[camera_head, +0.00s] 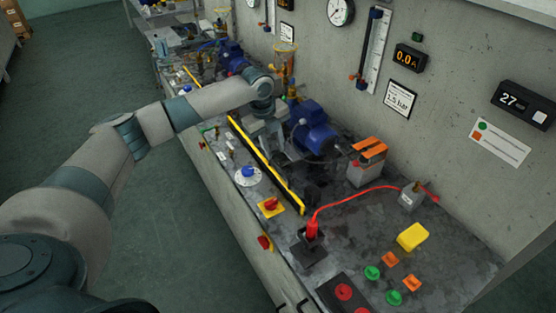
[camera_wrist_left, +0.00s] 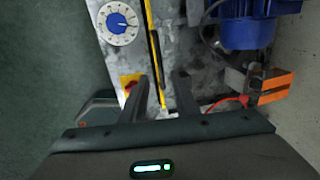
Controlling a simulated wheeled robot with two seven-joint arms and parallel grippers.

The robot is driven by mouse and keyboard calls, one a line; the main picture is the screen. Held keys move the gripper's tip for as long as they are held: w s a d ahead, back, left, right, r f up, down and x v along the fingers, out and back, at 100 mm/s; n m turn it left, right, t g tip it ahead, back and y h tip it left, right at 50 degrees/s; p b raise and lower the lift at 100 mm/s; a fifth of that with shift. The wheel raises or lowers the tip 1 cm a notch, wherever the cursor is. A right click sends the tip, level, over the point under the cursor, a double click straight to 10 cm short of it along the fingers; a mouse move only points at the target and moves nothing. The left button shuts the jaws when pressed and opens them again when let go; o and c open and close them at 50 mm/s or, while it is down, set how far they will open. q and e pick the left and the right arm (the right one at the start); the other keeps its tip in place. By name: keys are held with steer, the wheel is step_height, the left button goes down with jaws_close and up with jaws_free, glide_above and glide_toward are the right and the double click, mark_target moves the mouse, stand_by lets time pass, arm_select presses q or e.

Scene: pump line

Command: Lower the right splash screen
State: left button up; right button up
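The right splash screen shows as a long dark panel with a yellow edge (camera_head: 268,168), running along the bench in front of the blue pump motor (camera_head: 312,130). In the left wrist view its yellow edge (camera_wrist_left: 161,92) passes between the two fingers of my left gripper (camera_wrist_left: 162,82). That gripper is open, with one finger on each side of the edge; I cannot tell whether either touches it. In the head view the left gripper (camera_head: 283,150) hangs over the bench by the screen, its fingertips partly hard to make out. My right gripper is not in view.
A dial with a blue knob (camera_head: 248,175) and a red switch on a yellow plate (camera_head: 270,206) sit in front of the screen. A red cable (camera_head: 355,194) crosses the bench from a red plug (camera_head: 312,230). Orange-topped terminals (camera_head: 369,149) stand beyond. The wall is behind.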

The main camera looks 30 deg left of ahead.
mark_target(279, 168)
arm_select(q)
steer(key=f, duration=0.2)
steer(key=w+f+p, duration=0.1)
steer(key=f, duration=0.2)
steer(key=f+p, duration=0.1)
steer(key=f, duration=0.1)
steer(key=shift+w+d+f, duration=0.15)
steer(key=shift+d+f, duration=0.15)
steer(key=shift+d, duration=0.1)
jaws_close()
steer(key=shift+f, duration=0.1)
